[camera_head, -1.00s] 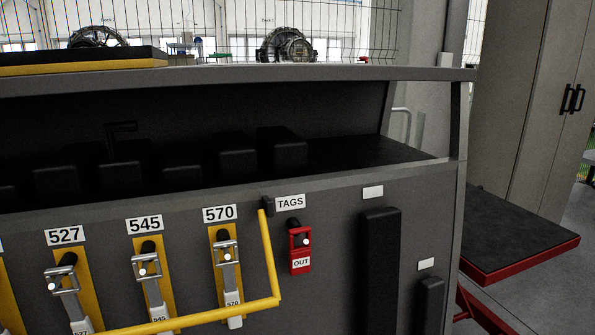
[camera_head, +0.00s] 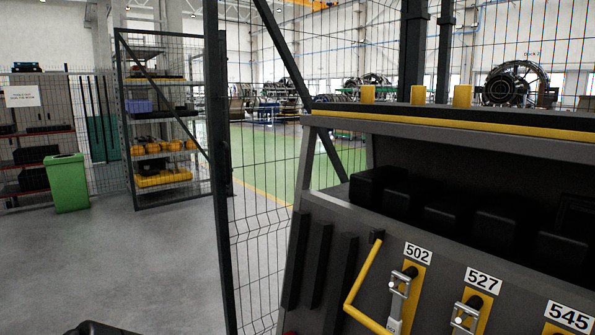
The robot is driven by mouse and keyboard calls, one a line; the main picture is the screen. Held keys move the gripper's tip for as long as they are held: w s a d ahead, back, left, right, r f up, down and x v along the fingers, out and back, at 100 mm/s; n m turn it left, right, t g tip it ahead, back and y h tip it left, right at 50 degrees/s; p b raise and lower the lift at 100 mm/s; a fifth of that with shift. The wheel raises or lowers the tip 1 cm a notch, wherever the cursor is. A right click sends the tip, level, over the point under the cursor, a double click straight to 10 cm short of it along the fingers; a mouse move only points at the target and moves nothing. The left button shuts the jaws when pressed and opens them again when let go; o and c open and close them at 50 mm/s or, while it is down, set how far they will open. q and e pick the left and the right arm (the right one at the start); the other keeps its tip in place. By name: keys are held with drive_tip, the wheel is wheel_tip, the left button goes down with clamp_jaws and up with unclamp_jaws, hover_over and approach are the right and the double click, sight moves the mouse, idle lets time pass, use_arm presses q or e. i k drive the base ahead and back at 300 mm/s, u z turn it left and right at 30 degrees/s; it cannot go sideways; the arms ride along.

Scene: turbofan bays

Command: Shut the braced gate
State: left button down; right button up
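A mesh panel with a dark frame and a diagonal brace, which looks like a braced gate (camera_head: 224,210), stands in the middle of the head view. Its near upright post runs from top to bottom, with a dark fitting partway up. The grey bench hides its lower right part. Another dark frame with a diagonal brace (camera_head: 165,85) stands further back on the left, in front of shelves. I cannot tell which of the two is the task's gate, or whether either is latched.
The grey bench (camera_head: 335,215) with a yellow rail (camera_head: 362,275) and numbered tools fills the right. A green bin (camera_head: 66,182) stands at the left before dark shelving (camera_head: 38,130). Grey floor (camera_head: 130,255) is clear at the left and centre.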

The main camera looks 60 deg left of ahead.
sight(210, 10)
drive_tip(key=u, duration=5.95)
drive_tip(key=i, duration=0.2)
drive_tip(key=z, duration=2.55)
drive_tip(key=i, duration=1.55)
drive_tip(key=z, duration=0.6)
drive_tip(key=i, duration=1.15)
drive_tip(key=z, duration=0.85)
